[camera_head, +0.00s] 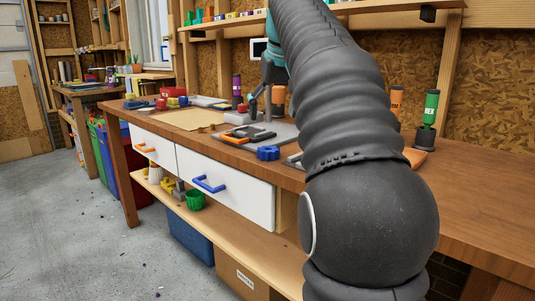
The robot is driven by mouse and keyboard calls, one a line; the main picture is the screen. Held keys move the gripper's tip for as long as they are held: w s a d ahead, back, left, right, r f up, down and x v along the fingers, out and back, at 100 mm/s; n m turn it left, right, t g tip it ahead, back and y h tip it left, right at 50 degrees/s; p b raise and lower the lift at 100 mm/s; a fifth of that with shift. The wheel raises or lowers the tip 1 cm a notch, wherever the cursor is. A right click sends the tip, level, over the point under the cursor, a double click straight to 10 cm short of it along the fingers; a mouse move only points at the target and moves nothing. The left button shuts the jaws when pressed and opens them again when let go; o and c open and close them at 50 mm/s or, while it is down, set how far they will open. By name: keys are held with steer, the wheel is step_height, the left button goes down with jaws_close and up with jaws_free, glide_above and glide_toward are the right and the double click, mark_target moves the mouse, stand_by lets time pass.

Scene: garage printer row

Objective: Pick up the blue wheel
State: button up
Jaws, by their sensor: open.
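A small blue wheel (268,153) with a notched rim lies on the front edge area of the wooden workbench (440,185), just above the white drawers. My gripper (260,105) shows small and partly hidden behind my dark, ribbed arm. It points down over the bench, above and farther back than the wheel. It is open, with nothing seen between its fingers, and apart from the wheel.
A grey tray with an orange-and-black item (250,134) lies just behind the wheel. Green (430,106) and orange (396,101) bottles stand at the back right. White drawers with a blue handle (208,184) are below. The bench's right part is clear.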

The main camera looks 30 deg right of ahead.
mark_target(270, 147)
steer(key=b+x, duration=0.1)
steer(key=x, duration=0.4)
steer(key=shift+w+f+b, duration=0.1)
steer(key=shift+f+b, duration=0.2)
steer(key=shift+f, duration=0.05)
steer(key=x, duration=0.2)
steer(key=b+x, duration=0.1)
steer(key=shift+w+d+f, duration=0.1)
steer(key=shift+d+f, duration=0.25)
steer(key=shift+f, duration=0.05)
steer(key=shift+w+f, duration=0.3)
steer(key=shift+f, duration=0.35)
steer(key=c, duration=1.1)
